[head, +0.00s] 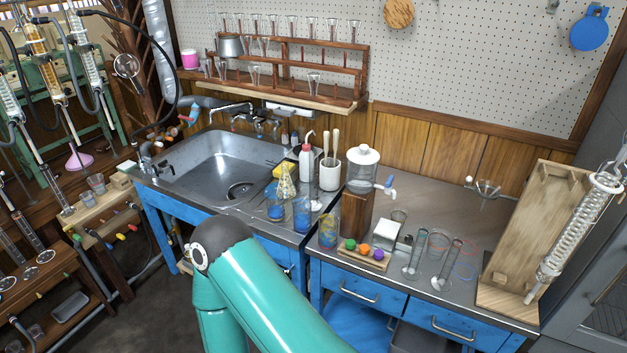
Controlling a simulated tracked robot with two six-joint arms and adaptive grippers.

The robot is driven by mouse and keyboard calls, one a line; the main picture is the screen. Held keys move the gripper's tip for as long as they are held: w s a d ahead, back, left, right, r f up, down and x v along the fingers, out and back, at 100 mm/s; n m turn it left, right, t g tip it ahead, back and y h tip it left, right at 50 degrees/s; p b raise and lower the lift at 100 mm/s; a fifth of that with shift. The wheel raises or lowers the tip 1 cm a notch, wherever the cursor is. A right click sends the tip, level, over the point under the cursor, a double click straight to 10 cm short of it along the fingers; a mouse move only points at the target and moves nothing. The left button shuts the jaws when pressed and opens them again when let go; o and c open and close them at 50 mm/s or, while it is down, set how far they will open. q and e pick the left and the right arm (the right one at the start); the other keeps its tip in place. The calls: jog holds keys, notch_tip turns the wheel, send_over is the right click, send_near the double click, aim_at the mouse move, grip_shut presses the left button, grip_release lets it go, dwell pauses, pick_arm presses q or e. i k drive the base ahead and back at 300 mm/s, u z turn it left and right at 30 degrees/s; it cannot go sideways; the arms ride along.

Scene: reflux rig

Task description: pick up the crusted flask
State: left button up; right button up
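A conical glass flask (286,184) with yellowish crust on its wall stands near the right rim of the sink, behind the stained beakers. A blue-stained beaker (275,211) stands just in front of it, and another blue-stained beaker (302,215) is to its right. A third stained beaker (327,235) stands farther right, by the wooden block. Neither of my grippers shows in the head view. A teal arm link of mine fills the bottom middle, in front of the bench and well short of the flask in the picture.
The steel sink (215,172) is left of the flask. A red-tipped wash bottle (306,160) and a white brush pot (330,174) stand behind right. A lidded glass jar (362,172) sits on a wooden block (355,215). Measuring cylinders (415,255) stand farther right. The back right worktop is mostly clear.

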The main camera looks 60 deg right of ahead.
aim_at(286, 182)
jog(key=z, duration=0.55)
jog(key=i, duration=1.1)
jog(key=z, duration=0.85)
jog(key=k, duration=0.5)
jog(key=z, duration=0.35)
jog(key=i, duration=0.6)
jog(key=u, duration=0.3)
